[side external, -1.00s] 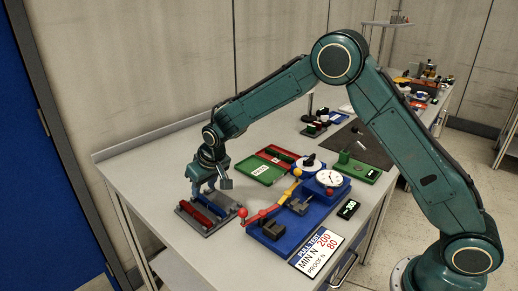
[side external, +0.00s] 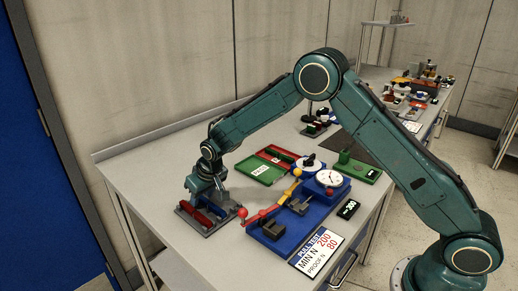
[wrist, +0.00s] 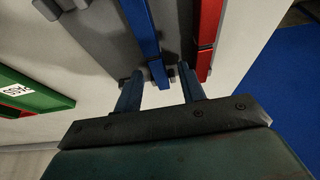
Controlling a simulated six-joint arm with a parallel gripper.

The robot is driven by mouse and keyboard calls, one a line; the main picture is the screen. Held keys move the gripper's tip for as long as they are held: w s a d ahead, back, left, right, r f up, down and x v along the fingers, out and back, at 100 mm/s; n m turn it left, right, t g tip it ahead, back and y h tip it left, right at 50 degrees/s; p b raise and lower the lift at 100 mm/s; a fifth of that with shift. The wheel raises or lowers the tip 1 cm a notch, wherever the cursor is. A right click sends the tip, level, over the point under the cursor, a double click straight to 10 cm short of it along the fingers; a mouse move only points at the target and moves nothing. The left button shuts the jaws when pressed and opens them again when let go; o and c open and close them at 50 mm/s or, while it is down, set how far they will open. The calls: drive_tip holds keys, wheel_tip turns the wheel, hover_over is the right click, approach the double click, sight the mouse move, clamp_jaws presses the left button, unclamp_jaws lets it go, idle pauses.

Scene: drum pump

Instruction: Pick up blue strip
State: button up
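The blue strip (wrist: 141,28) runs down from the top of the wrist view, and its near end lies between the fingers of my gripper (wrist: 160,80). The fingers stand apart with a gap on each side of the strip, so my gripper is open. A red strip (wrist: 206,35) lies parallel to it on the right. In the side view my gripper (side external: 210,202) is low over the grey tray (side external: 207,232) that holds the strips. The gripper partly hides the strips there, and contact with the blue one cannot be told.
A blue test fixture (side external: 285,238) with a red and yellow lever (side external: 265,214) stands to the right of the tray. Behind it are an open green case (side external: 255,172) and a dial gauge (side external: 328,179). A sign (side external: 318,252) lies in front. The table's left area is clear.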

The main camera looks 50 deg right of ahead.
sight(203, 199)
clamp_jaws()
drive_tip(key=shift+r, duration=0.15)
wheel_tip(203, 199, up, 20)
idle(0.8)
idle(0.6)
drive_tip(key=shift+r, duration=1.35)
drive_tip(key=shift+s, duration=0.1)
